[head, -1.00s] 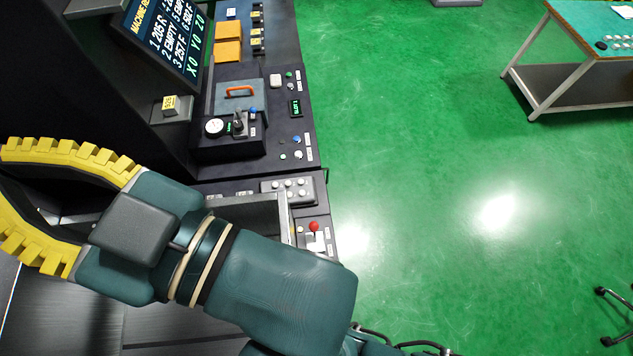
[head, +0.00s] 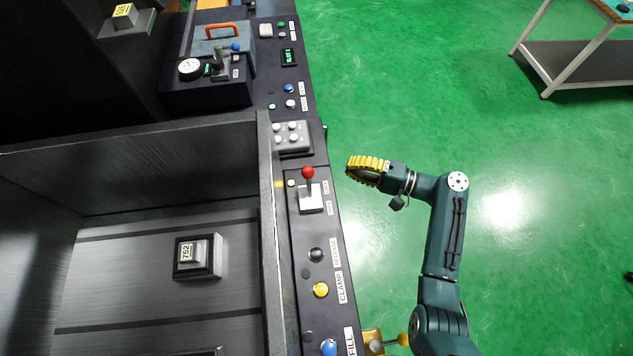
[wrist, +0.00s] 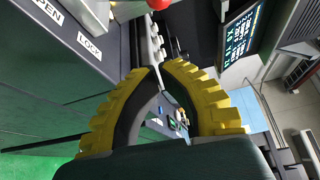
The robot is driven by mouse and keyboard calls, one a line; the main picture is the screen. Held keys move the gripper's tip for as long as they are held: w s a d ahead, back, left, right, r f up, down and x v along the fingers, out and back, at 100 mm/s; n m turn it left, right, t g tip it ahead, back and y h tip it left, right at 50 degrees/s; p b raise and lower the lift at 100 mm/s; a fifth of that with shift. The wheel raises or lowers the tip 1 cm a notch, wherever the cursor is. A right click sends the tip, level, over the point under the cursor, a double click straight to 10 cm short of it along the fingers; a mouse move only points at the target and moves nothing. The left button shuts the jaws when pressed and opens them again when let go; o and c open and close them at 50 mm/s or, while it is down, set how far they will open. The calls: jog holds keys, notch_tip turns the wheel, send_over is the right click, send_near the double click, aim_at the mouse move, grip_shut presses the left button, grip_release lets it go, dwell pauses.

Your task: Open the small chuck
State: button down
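A lever with a red ball knob (head: 308,172) stands upright on a light square plate (head: 311,200) on the machine's right-hand panel, beside LOCK and OPEN labels. Its red knob shows at the top of the wrist view (wrist: 158,4). My gripper (head: 350,167) is just right of this lever, beyond the panel edge, apart from it. Its yellow ribbed fingers curve together with their tips meeting in the wrist view (wrist: 161,66), with nothing between them. A small block marked 752 (head: 198,255) sits in a holder in the tank. I cannot tell which part is the small chuck.
The tank wall (head: 268,230) runs left of the panel. Black (head: 316,255), yellow (head: 320,290) and blue (head: 329,347) knobs lie below the lever. The green floor to the right is clear up to a table (head: 570,60).

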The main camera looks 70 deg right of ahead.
aim_at(309, 184)
jog(key=w, duration=0.3)
jog(key=w+d, duration=0.1)
jog(key=w, duration=0.6)
jog(key=shift+d+r, duration=0.25)
jog(key=shift+d, duration=0.15)
jog(key=shift+w+a, duration=0.15)
jog(key=shift+w, duration=0.3)
jog(key=a, duration=0.1)
jog(key=s+a+p, duration=0.1)
jog(key=shift+a+r, duration=0.1)
jog(key=shift+a, duration=0.3)
jog(key=shift+s+a, duration=0.15)
jog(key=shift+a, duration=0.15)
jog(key=shift+a, duration=0.1)
jog(key=shift+s+a+r+n+b, duration=0.1)
jog(key=shift+r+n+b, duration=0.05)
jog(key=shift+n+b, duration=0.25)
